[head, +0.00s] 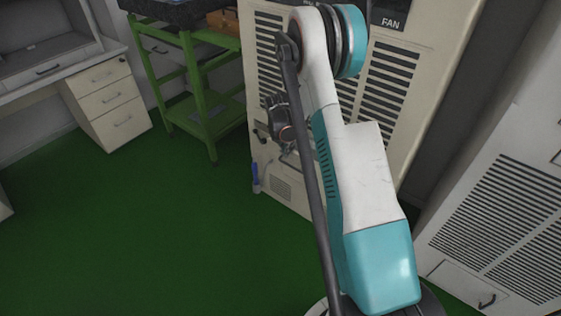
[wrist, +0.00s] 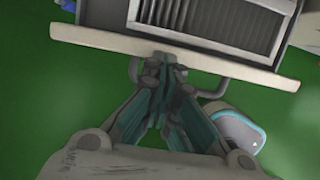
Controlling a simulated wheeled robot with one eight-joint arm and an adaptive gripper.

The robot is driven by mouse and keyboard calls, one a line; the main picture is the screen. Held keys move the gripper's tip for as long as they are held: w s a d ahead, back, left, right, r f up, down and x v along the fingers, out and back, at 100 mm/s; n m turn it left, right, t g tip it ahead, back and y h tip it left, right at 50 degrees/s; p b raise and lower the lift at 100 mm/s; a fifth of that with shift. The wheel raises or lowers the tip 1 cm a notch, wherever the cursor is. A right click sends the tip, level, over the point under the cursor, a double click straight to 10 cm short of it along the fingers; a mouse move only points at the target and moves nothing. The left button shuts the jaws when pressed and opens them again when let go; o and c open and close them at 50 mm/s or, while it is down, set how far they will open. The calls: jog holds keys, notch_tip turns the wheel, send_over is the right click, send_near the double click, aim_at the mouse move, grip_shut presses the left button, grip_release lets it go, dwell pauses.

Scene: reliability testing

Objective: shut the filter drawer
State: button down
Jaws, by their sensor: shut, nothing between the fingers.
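The filter drawer's pale front panel (wrist: 95,40) crosses the wrist view, seen from above. The drawer stands pulled out, with a ribbed grey filter (wrist: 215,20) showing behind the panel. A grey bar handle (wrist: 214,88) sticks out from the front. My gripper (wrist: 165,62) is shut and empty at the panel, between the two ends of the handle. I cannot tell whether its tips touch the panel; the fingers hide the handle's middle. In the head view my gripper (head: 283,133) is small beside the cabinet, and my arm hides most of the drawer area.
The beige cabinet (head: 268,80) with vents and a FAN label (head: 391,23) stands behind my arm. A green cart (head: 190,85) and a drawer unit (head: 110,98) are at left. A vented cabinet (head: 500,220) is at right. A small blue item (head: 255,174) stands at the cabinet's foot. The green floor (head: 130,230) at left is clear.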

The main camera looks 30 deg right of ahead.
jog(key=d, duration=0.1)
jog(key=w+d, duration=0.1)
jog(key=d, duration=0.1)
jog(key=w+d, duration=0.1)
jog(key=d, duration=0.1)
jog(key=shift+d+f, duration=0.1)
dwell(0.3)
